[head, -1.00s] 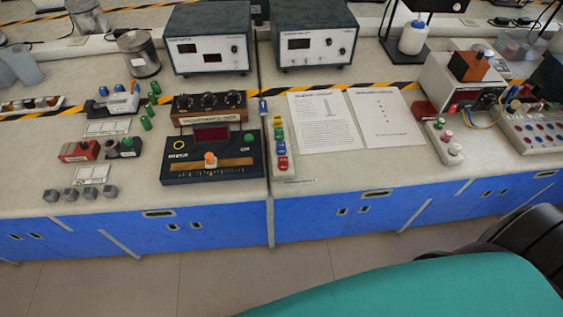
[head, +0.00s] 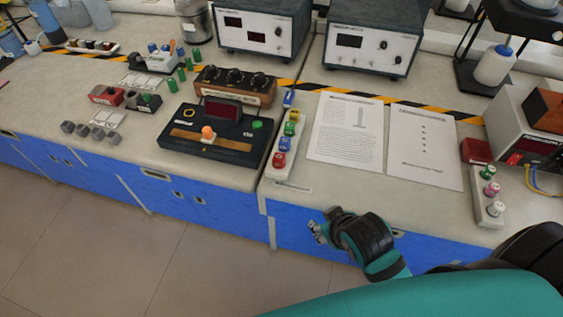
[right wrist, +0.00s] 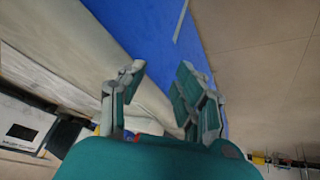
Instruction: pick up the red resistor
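My left gripper is not in view.
A black slider box (head: 228,150) stands just left of the strip. Two paper sheets (head: 345,145) lie to its right. Metal instruments (head: 372,45) stand behind. The blue cabinet front (head: 225,203) drops below the bench edge. A red block (head: 476,150) sits at the right.

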